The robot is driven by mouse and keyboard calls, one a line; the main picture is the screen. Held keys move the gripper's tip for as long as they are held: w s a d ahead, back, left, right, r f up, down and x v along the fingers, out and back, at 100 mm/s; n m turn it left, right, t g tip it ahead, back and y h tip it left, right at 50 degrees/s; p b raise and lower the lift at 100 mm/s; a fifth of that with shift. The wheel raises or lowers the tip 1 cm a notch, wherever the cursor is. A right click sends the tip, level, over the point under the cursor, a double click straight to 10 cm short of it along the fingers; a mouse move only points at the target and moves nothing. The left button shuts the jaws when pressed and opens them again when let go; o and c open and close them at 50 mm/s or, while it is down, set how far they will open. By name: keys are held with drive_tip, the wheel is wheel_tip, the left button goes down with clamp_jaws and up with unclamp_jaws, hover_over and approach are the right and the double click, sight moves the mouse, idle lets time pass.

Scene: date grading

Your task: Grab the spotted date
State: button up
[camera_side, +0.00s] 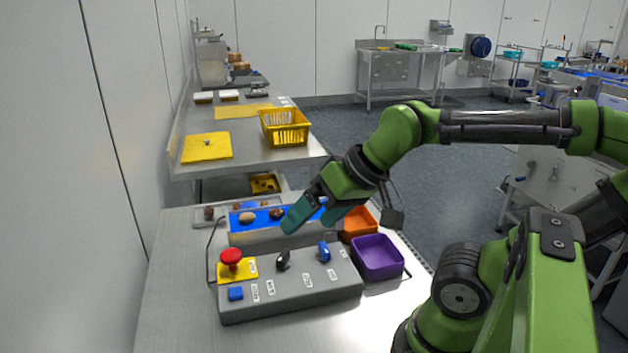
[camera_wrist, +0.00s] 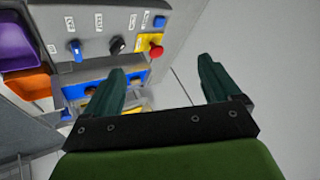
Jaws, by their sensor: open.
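Two dates lie on the blue belt (camera_side: 262,216) behind the control box. One is a tan date (camera_side: 247,218) and the other is a darker brown date (camera_side: 277,213). Spots cannot be made out on either at this size. My gripper (camera_side: 311,220), with teal fingers, is above the right end of the belt, to the right of both dates. It is open, and nothing shows between its fingers in the wrist view (camera_wrist: 160,66). There the blue belt (camera_wrist: 76,92) is partly hidden behind the left finger.
The grey control box (camera_side: 290,293) with a red button (camera_side: 231,257) and knobs stands in front of the belt. An orange bin (camera_side: 358,222) and a purple bin (camera_side: 377,257) are at the right. Bare table lies at the front left.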

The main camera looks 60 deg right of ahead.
drive_tip(key=c, duration=0.5)
drive_tip(key=n+g+h, duration=0.2)
drive_tip(key=n+g, duration=0.5)
drive_tip(key=n, duration=0.2)
hover_over(276, 210)
drive_tip(key=f, duration=0.1)
drive_tip(key=r+n, duration=0.2)
drive_tip(key=n, duration=0.2)
wheel_tip(276, 210, down, 11)
drive_tip(key=shift+r, duration=0.1)
drive_tip(key=shift+w+d+f, duration=0.1)
drive_tip(key=shift+f, duration=1.4)
drive_tip(key=shift+w+f, duration=0.1)
drive_tip(key=shift+f, duration=1.35)
